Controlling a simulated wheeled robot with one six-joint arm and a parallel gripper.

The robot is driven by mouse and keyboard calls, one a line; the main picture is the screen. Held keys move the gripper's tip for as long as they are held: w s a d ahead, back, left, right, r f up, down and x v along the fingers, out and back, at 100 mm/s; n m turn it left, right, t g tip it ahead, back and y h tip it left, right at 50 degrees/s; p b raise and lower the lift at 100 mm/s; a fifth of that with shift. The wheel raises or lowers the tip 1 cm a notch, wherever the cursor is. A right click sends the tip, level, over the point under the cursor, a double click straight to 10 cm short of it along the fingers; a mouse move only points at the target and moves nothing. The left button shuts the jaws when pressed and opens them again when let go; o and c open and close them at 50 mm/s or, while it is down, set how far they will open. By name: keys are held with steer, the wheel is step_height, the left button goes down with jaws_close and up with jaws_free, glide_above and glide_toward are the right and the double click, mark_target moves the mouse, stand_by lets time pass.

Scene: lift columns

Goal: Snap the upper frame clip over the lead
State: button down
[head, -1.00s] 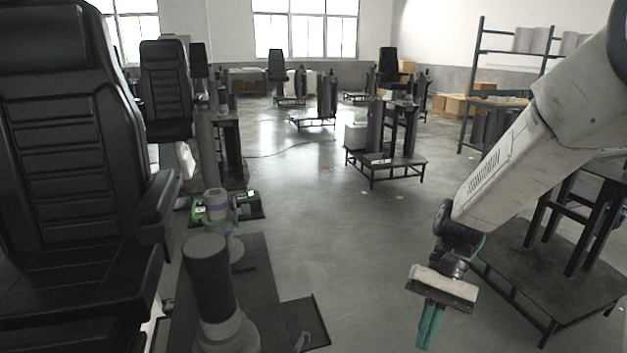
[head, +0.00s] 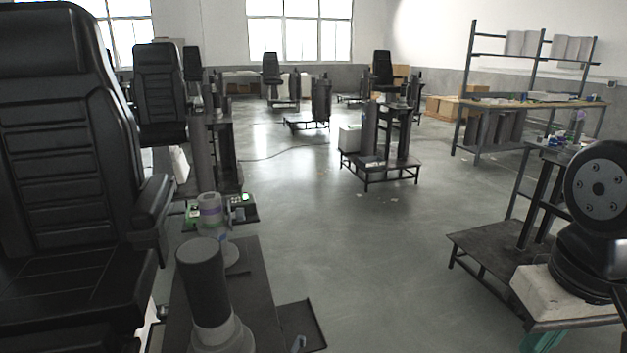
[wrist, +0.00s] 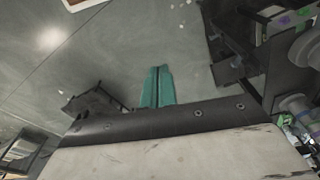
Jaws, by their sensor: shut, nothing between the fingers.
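My gripper (head: 544,341) is at the lower right of the head view, partly cut off by the bottom edge. Its teal fingers also show in the wrist view (wrist: 158,70), lying together with nothing between them. I cannot make out the upper frame clip or the lead in either view. A dark lift column (head: 203,280) stands at the lower left of the head view, far from my gripper. Bare grey floor (wrist: 100,60) lies beyond the fingers in the wrist view.
A large black seat (head: 60,160) fills the left of the head view. A black frame on a low platform (head: 485,245) stands beside my arm at the right. A workbench (head: 540,102) with small items is behind it. The middle floor (head: 390,260) is clear.

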steer(key=w+a+f+m+g+y, duration=0.3)
steer(key=w+a+f+m+y, duration=0.2)
steer(key=f, duration=0.7)
steer(key=w+a+f+m+g+y, duration=0.2)
steer(key=w+a+f+m+y, duration=0.3)
steer(key=f, duration=0.7)
steer(key=w+a+f+m+g+y, duration=0.35)
steer(key=w+a+f+y, duration=0.2)
steer(key=f, duration=0.65)
steer(key=w+a+r+m+t+y, duration=0.1)
steer(key=w+a+t+y, duration=0.1)
steer(key=a, duration=0.7)
steer(key=shift+w+a, duration=0.2)
steer(key=shift+w, duration=0.6)
steer(key=shift+r, duration=0.1)
steer(key=shift+v, duration=2.25)
steer(key=shift+w, duration=0.1)
